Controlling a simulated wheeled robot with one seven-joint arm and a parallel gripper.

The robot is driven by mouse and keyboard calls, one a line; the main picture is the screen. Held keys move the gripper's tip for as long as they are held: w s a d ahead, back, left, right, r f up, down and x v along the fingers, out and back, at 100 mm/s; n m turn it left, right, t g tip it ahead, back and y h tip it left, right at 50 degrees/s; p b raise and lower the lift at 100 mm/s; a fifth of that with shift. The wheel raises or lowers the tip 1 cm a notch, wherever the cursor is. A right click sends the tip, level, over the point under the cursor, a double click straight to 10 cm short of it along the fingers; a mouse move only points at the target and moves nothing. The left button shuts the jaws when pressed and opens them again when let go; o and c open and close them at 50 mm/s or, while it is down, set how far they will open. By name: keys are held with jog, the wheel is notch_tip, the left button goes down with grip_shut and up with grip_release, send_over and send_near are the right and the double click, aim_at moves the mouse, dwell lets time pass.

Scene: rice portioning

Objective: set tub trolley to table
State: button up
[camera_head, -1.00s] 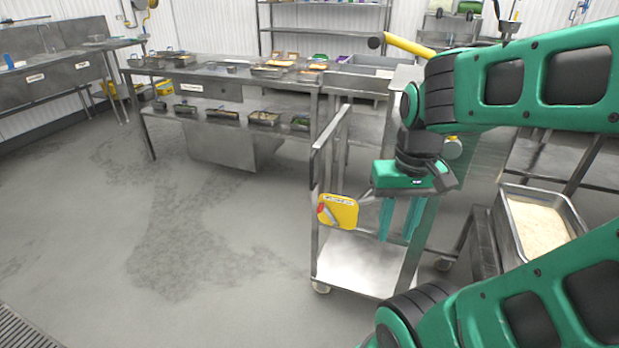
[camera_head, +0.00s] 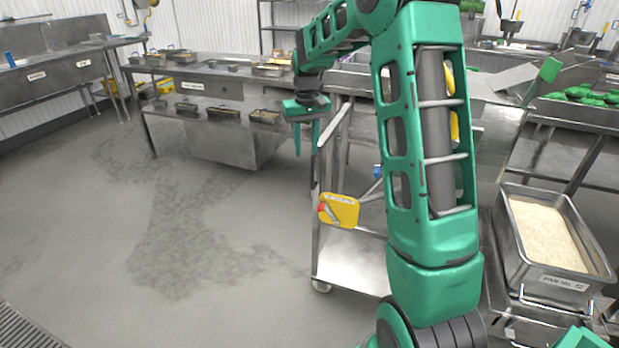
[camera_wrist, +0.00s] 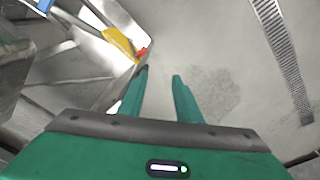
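A steel trolley with an upright frame (camera_head: 317,200) and a low shelf (camera_head: 352,262) stands in the middle, short of the long steel table (camera_head: 230,76). A yellow plate with a red part (camera_head: 339,211) hangs on its side; the plate also shows in the wrist view (camera_wrist: 118,43). A steel tub of rice marked "PAN No. 12" (camera_head: 563,281) stands on a low support at the right. My gripper (camera_head: 306,150) points down beside the upper left of the trolley frame. Its fingers are apart and empty in the wrist view (camera_wrist: 160,78). My arm hides the trolley's right part.
Small pans (camera_head: 270,71) stand on the long table, with more on its lower shelf. A steel counter with green items (camera_head: 590,96) is at the right. The floor (camera_head: 130,230) on the left is clear, with a drain grate (camera_head: 28,325) at the corner.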

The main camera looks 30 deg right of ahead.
send_over(312, 175)
notch_tip(312, 175, down, 4)
jog(key=shift+w+d+f+m+g, duration=0.25)
jog(key=shift+f+m+g, duration=0.1)
jog(key=shift+m+g, duration=0.05)
notch_tip(312, 175, down, 11)
jog(key=shift+r, duration=0.15)
jog(key=shift+c, duration=0.7)
